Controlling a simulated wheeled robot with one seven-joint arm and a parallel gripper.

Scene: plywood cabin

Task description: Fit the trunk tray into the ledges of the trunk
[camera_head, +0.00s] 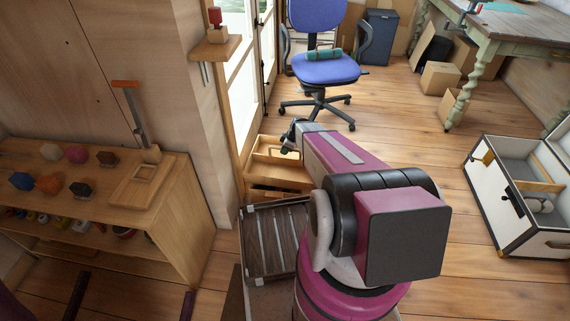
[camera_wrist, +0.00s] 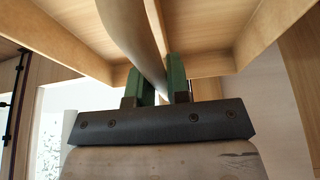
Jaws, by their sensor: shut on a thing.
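The trunk tray (camera_head: 268,174) is a light wooden tray with a raised middle handle and open compartments. It is left of centre in the head view, beyond the dark slatted crate. My gripper (camera_head: 290,146) is over the tray's middle, with its fingers partly hidden by my arm. In the wrist view, the green fingers of my gripper (camera_wrist: 163,82) are shut on the tray's handle (camera_wrist: 136,32). The tray's wooden walls (camera_wrist: 208,64) show on both sides. The trunk (camera_head: 497,205) is white with dark edging and stands open on the floor at the right. A wooden strip and white rolls show inside it.
A dark slatted crate (camera_head: 257,243) stands close below the tray. A wooden shelf unit (camera_head: 187,212) with small objects fills the left. A blue swivel chair (camera_head: 325,69) stands behind, and a green-legged table (camera_head: 463,92) at the back right. Open floor (camera_head: 410,140) lies between tray and trunk.

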